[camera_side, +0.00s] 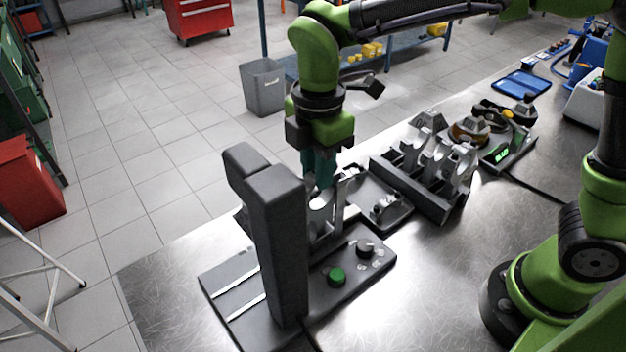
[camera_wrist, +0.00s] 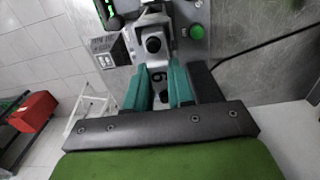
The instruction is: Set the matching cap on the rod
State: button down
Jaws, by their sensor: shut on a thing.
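My gripper (camera_side: 318,183) points down with teal fingers beside the dark upright column of a bench fixture. It is shut on a grey metal part, which I take to be the cap (camera_side: 320,200). The column and fingers hide much of it. In the wrist view the teal fingers of my gripper (camera_wrist: 160,80) stand either side of a small grey part with a dark mark that looks like a 6. The rod (camera_side: 341,190) seems to stand in the fixture close by. I cannot tell whether cap and rod touch. Another cap (camera_side: 386,207) lies in a dark tray.
The fixture's column (camera_side: 275,245) stands close to my fingers, on a base with a green button (camera_side: 335,276) and a black knob (camera_side: 364,247). A rack (camera_side: 408,190) of metal parts and a device with a green display (camera_side: 501,155) stand behind.

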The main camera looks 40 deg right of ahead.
jog(key=shift+f, duration=0.25)
dwell(0.6)
jog(key=shift+c, duration=2.4)
grip_release()
jog(key=shift+r, duration=3.1)
